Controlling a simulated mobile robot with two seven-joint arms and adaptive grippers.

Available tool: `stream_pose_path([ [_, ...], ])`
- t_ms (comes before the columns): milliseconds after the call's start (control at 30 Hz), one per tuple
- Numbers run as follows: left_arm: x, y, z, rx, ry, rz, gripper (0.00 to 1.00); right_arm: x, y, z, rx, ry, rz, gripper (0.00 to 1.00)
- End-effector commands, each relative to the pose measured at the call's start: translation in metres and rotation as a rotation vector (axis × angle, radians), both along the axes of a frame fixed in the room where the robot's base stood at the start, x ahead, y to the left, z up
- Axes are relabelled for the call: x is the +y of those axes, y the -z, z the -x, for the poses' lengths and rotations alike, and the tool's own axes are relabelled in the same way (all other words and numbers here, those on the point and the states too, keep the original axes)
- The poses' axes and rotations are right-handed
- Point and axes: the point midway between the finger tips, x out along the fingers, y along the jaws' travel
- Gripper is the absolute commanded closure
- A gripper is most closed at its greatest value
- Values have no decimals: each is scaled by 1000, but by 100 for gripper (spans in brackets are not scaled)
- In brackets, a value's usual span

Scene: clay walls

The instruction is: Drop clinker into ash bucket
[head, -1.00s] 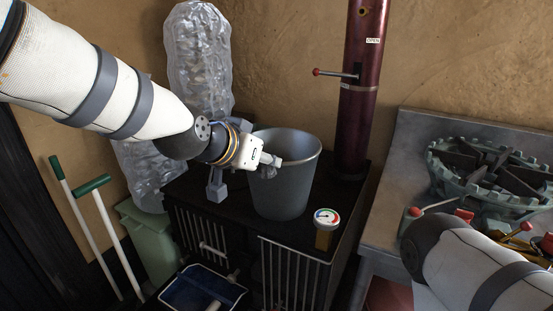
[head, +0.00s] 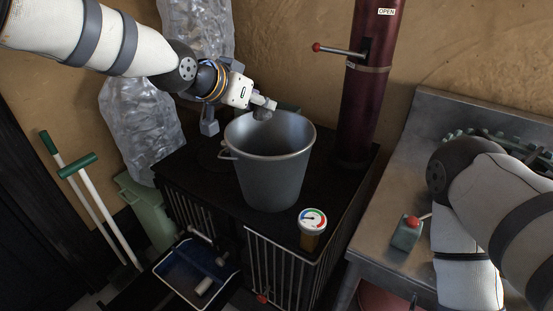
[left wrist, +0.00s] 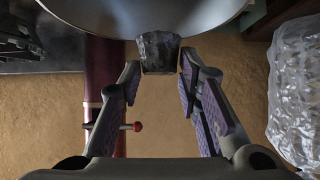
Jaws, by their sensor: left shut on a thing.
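The clinker (head: 262,114) is a small dark grey lump held between the fingertips of my left gripper (head: 265,103). In the left wrist view the clinker (left wrist: 158,53) sits between the two fingertips (left wrist: 160,68). The ash bucket (head: 270,175) is a grey metal pail standing upright on the black stove top. My left gripper is at the bucket's far left rim, with the clinker overlapping the rim in the head view. The bucket's rim (left wrist: 150,35) curves behind the clinker in the left wrist view. I cannot tell whether the clinker is fully inside the opening. My right gripper is out of view.
A round gauge (head: 312,219) stands near the bucket on the stove's front edge. A dark red flue pipe (head: 364,100) with a red-knobbed lever rises behind. A blue tray (head: 198,275) is below left. A metal bench (head: 400,175) is at right.

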Motion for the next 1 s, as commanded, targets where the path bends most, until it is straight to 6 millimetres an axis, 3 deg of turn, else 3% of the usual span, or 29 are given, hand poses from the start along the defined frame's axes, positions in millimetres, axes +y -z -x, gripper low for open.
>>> stream_pose_path([
  [33,0,15,0,10,1,-2,99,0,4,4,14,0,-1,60],
  [200,0,36,0,8,1,-1,99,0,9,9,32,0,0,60],
  [567,0,39,0,0,0,0,99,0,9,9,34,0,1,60],
  [600,0,39,0,0,0,0,64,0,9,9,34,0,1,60],
  [700,0,39,0,1,0,-1,45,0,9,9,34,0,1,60],
  [1000,1,39,1,2,0,-1,45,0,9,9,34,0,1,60],
])
